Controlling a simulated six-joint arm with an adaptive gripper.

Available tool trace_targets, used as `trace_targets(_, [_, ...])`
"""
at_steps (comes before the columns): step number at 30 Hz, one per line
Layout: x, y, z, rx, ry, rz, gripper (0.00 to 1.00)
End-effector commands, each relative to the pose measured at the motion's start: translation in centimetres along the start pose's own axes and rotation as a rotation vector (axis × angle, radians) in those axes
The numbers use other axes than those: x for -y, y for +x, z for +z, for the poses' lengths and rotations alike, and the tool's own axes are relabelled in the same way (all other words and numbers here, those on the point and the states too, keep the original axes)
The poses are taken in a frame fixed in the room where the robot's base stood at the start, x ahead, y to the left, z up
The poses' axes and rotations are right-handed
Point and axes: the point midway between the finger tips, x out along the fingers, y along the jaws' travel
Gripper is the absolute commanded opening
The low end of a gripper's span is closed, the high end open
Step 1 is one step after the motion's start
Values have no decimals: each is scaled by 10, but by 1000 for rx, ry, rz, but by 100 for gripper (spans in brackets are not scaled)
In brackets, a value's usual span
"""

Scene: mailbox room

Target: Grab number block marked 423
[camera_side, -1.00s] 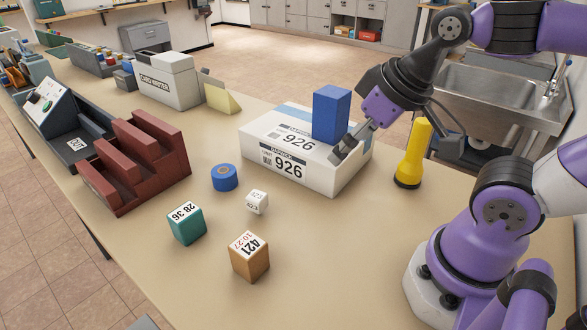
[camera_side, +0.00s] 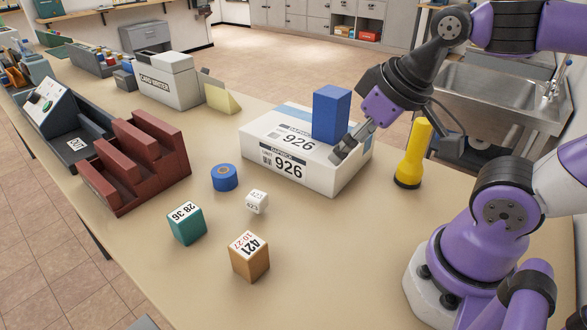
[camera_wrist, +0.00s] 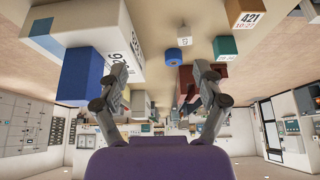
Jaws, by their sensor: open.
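The small white block marked 423 (camera_side: 257,202) stands on the table, right of the blue tape roll (camera_side: 225,177). In the wrist view, which is upside down, the white block (camera_wrist: 185,38) is small and far beyond the fingers. My gripper (camera_side: 352,145) is open and empty, above the right end of the white box marked 926 (camera_side: 255,143) and beside the blue upright block (camera_side: 331,114). It is well apart from the white block, up and to its right. The wrist view shows both fingers (camera_wrist: 158,92) spread with nothing between them.
A teal block marked 28 36 (camera_side: 187,226) and an orange-brown block marked 421 (camera_side: 249,258) stand nearby. A yellow flashlight (camera_side: 413,155) stands right of the box. A dark red stepped rack (camera_side: 135,170) is at left.

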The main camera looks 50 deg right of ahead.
Motion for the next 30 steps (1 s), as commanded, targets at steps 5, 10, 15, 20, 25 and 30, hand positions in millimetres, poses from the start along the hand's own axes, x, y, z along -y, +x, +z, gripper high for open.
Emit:
trace_targets(5, [0,0,0,0,0,0,76])
trace_targets(10, [0,3,-2,-2,-3,-1,76])
trace_targets(15, [8,38,-24,-47,-45,-21,76])
trace_targets(20, [25,97,-48,-138,-103,-61,76])
trace_targets(25, [41,144,-55,-230,-138,-95,76])
trace_targets(30, [49,165,-56,-282,-150,-111,76])
